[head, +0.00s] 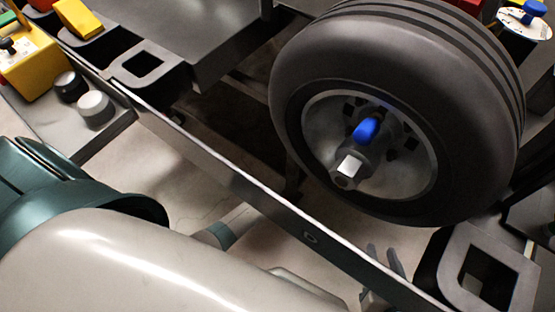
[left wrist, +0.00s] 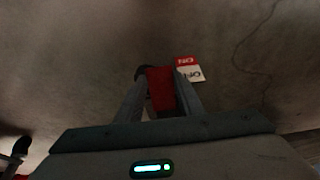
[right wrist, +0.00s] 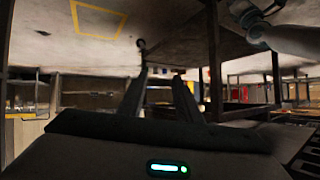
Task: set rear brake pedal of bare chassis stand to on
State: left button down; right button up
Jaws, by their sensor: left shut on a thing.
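The red brake pedal (left wrist: 160,88) shows in the left wrist view, between the two fingers of my left gripper (left wrist: 158,92), which is shut on it. A small label (left wrist: 188,68) with a red ON half and a white OFF half lies just right of the pedal. My right gripper (head: 384,262) shows partly in the head view, below the wheel and behind the dark rail. In the right wrist view its fingers (right wrist: 160,95) stand apart with nothing between them. My left gripper and the pedal do not show in the head view.
A large black tyre (head: 400,110) with a blue-tipped hub fills the upper right of the head view. A long dark rail (head: 230,185) crosses the picture diagonally. A tray with a white knob (head: 93,106) and a yellow box (head: 28,65) stands at the left.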

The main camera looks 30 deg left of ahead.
pick_arm(q)
jog(key=shift+s+f+t+b, duration=0.1)
jog(key=shift+f+t+b, duration=0.3)
jog(key=shift+f+t, duration=0.25)
jog(key=shift+t, duration=0.25)
pick_arm(e)
jog(key=r, duration=0.1)
jog(key=w+a+r+t, duration=0.1)
jog(key=r+t, duration=0.1)
jog(key=shift+w+a+r+y, duration=0.15)
jog(key=shift+w+r+y, duration=0.1)
jog(key=shift+w+y, duration=0.15)
pick_arm(q)
jog(key=c, duration=1.2)
grip_release()
jog(key=shift+r, duration=0.1)
